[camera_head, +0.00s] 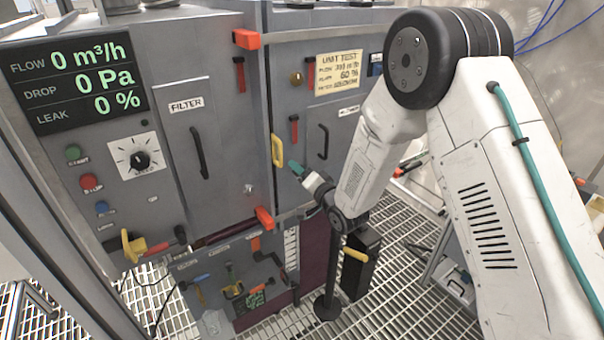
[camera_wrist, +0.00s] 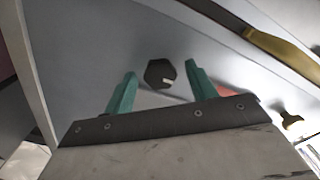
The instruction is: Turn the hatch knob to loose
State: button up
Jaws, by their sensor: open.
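A dark hexagonal knob (camera_wrist: 160,74) with a short white mark on its right side sits on a grey panel in the wrist view. My gripper (camera_wrist: 161,70) is open, with one teal finger on each side of the knob and visible gaps between. Whether the fingertips reach around the knob or stop short of it, I cannot tell. In the head view my gripper (camera_head: 297,169) is close to the right-hand cabinet door, beside the yellow handle (camera_head: 277,150). I cannot make out the hexagonal knob there.
The filter door (camera_head: 185,150) with its black handle is left of my gripper. Red latches (camera_head: 247,39) stick out at the cabinet edges. A display (camera_head: 80,78) reads 0 flow, 0 drop and 0 % leak. A black stand (camera_head: 328,300) rises from the grated floor below.

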jog(key=c, duration=1)
jog(key=shift+n, duration=0.3)
jog(key=shift+s+f+n, duration=0.1)
jog(key=shift+n, duration=17.5)
